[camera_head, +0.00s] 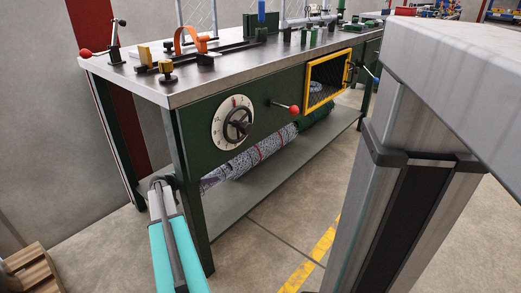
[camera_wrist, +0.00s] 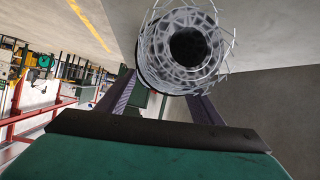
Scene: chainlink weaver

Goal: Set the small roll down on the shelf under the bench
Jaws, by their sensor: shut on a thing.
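The small roll (camera_wrist: 160,55) is a pale wire-mesh coil with a dark hollow core. In the wrist view its round end faces the camera, between the two dark fingers of my gripper (camera_wrist: 163,88), which is shut on it. The bench (camera_head: 190,125) is dark green with a metal top. The shelf (camera_head: 250,195) under it is a flat grey board near the floor. In the head view my cyan arm reaches up to the bench's near left end, but the fingers are not clear there. I cannot tell whether the small roll touches the shelf.
A long grey mesh roll (camera_head: 262,150) with red bands lies under the bench, with a green roll (camera_head: 316,117) behind it. A front bench leg (camera_head: 191,215) stands beside my arm. The shelf's front strip is bare. A grey tabletop (camera_head: 465,65) juts in at right.

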